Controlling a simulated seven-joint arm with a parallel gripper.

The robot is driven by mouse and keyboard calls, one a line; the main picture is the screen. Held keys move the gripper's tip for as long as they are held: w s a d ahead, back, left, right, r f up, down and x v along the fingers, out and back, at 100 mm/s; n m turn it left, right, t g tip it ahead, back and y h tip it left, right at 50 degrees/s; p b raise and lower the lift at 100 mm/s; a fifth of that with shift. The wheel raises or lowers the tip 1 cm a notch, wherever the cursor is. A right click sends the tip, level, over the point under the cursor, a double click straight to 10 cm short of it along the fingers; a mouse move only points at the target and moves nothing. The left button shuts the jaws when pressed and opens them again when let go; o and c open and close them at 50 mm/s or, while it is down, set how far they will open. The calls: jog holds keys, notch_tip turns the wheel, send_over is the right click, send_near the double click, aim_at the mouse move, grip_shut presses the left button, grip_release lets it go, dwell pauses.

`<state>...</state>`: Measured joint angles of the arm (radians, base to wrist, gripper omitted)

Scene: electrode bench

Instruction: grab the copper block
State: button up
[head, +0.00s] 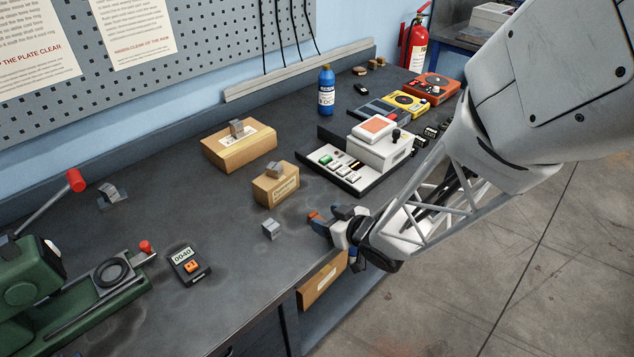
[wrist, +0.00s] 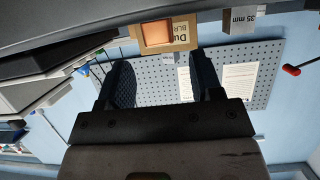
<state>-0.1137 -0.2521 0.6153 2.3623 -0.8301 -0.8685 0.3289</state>
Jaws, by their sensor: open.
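The copper block (head: 313,214) shows as a small orange patch on the bench in the head view, partly hidden by my fingers. In the wrist view, a copper-coloured face (wrist: 158,33) shows at the top, in front of a labelled wooden block. My gripper (head: 331,218) is low over the bench near its front edge, just right of the copper block. Its two dark fingers (wrist: 163,72) are apart with nothing between them, and the copper face lies beyond their tips. I cannot tell the exact gap.
A labelled wooden block (head: 276,188) bears a small grey block (head: 275,168). Another grey block (head: 271,230) sits to the left on bare bench. A larger wooden block (head: 239,150) stands behind. A white device (head: 380,152) stands behind my gripper. A meter (head: 189,264) lies front left.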

aim_at(313, 213)
jog(key=shift+a+f, duration=0.1)
jog(key=shift+x, duration=2.45)
grip_shut()
jog(key=shift+r, duration=5)
